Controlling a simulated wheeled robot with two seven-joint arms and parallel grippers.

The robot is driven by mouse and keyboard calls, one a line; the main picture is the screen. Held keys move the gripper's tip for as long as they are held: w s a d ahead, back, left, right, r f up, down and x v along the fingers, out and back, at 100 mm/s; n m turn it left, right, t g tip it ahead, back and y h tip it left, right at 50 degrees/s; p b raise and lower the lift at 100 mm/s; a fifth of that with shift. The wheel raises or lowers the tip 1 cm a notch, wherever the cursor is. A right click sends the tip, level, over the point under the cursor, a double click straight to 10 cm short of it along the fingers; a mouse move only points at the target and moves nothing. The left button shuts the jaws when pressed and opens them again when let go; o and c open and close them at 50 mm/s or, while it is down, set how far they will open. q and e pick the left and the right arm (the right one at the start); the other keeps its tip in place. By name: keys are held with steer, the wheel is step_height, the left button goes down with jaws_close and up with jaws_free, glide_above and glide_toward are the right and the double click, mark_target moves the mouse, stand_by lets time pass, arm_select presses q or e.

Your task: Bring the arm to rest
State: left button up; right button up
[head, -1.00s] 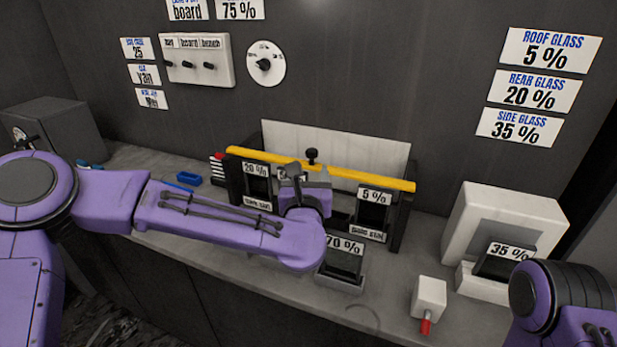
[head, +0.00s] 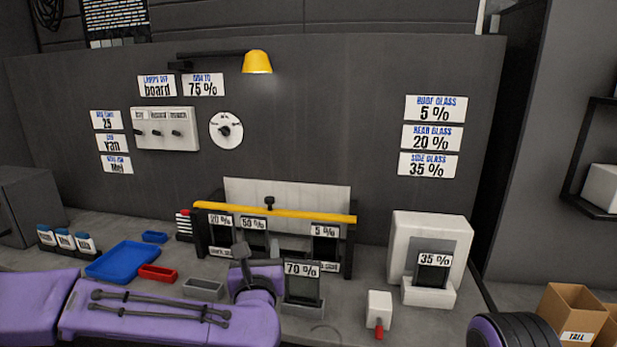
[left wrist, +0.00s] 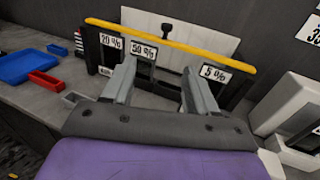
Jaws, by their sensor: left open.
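My left gripper (head: 240,258) is open and empty, in front of the black sample rack (head: 350,245) with its yellow top bar. Its two grey fingers (left wrist: 160,78) are spread apart in the left wrist view and point toward the rack. The rack holds dark samples marked 20 % (head: 220,220), 50 % (head: 253,225) and 5 % (head: 324,232). A 70 % sample (head: 301,270) stands in a holder just right of the gripper. A 35 % sample (head: 433,262) stands in the white box unit (head: 402,240) at right. My right gripper is out of view.
A blue tray (head: 122,262), a red tray (head: 158,273) and a grey tray (head: 203,288) lie on the counter at left, near my left arm. A white block with a red tip (head: 379,308) stands at the front right. A cardboard box (head: 570,312) is at far right.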

arm_select(q)
steer(key=s+a+f+m+g+h, duration=0.1)
steer(key=s+f+m+g+h, duration=0.15)
steer(key=s+f+m, duration=0.7)
steer(key=s+a+f+m+g+h, duration=0.1)
steer(key=s+f+m+g, duration=0.25)
steer(key=f+m, duration=1.15)
steer(key=s+a+f+m+g+y, duration=0.1)
steer(key=s+a+f+m+g, duration=0.1)
steer(key=s+a+f, duration=0.4)
steer(key=s+a+f+m+g+y, duration=0.2)
steer(key=s+a+f, duration=0.4)
steer(key=s, duration=0.5)
steer(key=s+a+f+m+g+y, duration=0.1)
steer(key=s+a+f+g, duration=0.3)
steer(key=s, duration=0.5)
step_height(320, 180, down, 2)
steer(key=shift+a+f+m+g+y, duration=0.2)
steer(key=shift+a+m+g+y, duration=0.25)
steer(key=shift+a, duration=0.55)
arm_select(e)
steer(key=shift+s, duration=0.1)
